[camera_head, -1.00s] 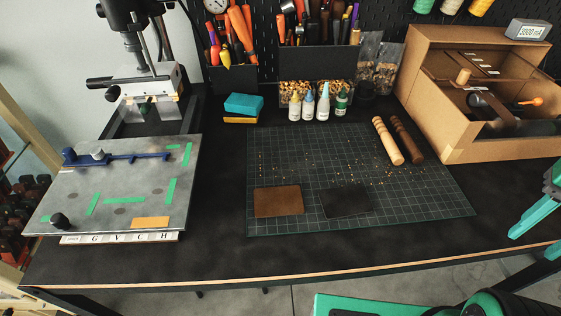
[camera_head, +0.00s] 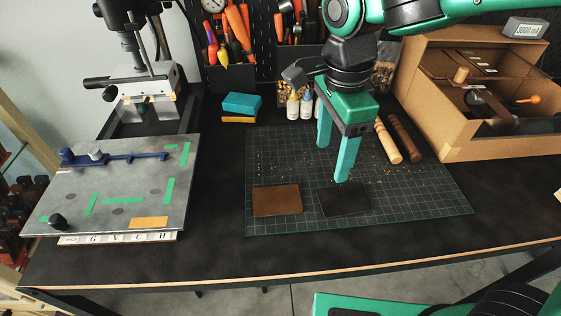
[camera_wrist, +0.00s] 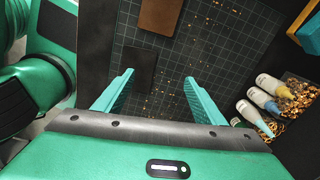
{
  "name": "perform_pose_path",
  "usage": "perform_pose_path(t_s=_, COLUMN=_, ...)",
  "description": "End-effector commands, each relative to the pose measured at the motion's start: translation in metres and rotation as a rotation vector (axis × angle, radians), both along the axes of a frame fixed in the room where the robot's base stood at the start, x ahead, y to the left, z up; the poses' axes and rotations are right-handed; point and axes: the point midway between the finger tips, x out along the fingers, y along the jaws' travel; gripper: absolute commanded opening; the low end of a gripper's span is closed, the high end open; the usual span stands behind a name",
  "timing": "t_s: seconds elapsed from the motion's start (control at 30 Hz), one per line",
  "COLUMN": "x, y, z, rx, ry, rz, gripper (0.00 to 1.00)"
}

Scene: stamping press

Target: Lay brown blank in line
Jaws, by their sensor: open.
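The brown blank (camera_head: 278,201) lies flat on the left front part of the dark cutting mat (camera_head: 420,207). In the wrist view the brown blank (camera_wrist: 159,15) is at the top, beyond the fingertips and cut off by the frame edge. A black blank (camera_head: 344,202) lies to its right on the mat, with a gap between them. My gripper (camera_head: 332,164) points down over the mat, behind and above the black blank, open with nothing between its fingers. The metal press plate (camera_head: 128,182) at left carries green tape strips, a blue fence (camera_head: 115,158) and a black knob (camera_head: 58,221).
A stamping press (camera_head: 145,90) stands behind the plate. An orange strip (camera_head: 149,222) lies on the plate's front edge, above a lettered strip (camera_head: 118,238). Two wooden handles (camera_head: 389,143) lie on the mat at right, beside a cardboard box (camera_head: 455,145). Small bottles (camera_head: 293,108) stand behind the mat.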

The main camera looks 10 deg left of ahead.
Motion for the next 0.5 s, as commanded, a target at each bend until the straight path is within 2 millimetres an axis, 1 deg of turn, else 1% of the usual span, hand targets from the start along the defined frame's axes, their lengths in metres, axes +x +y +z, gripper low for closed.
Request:
perform_pose_path(t_s=0.03, x=-0.011, y=0.026, z=-0.001, rx=0.002, ry=0.003, rz=-0.014, gripper=0.64)
perform_pose_path(t_s=0.1, x=-0.025, y=0.053, z=-0.002, rx=0.007, ry=0.006, rz=-0.05, gripper=0.64)
perform_pose_path(t_s=0.2, x=-0.041, y=0.08, z=-0.003, rx=0.012, ry=0.011, rz=-0.093, gripper=0.64)
perform_pose_path(t_s=0.33, x=-0.053, y=0.097, z=-0.004, rx=0.015, ry=0.013, rz=-0.123, gripper=0.64)
perform_pose_path(t_s=0.5, x=-0.055, y=0.099, z=-0.008, rx=0.014, ry=0.015, rz=-0.135, gripper=0.64)
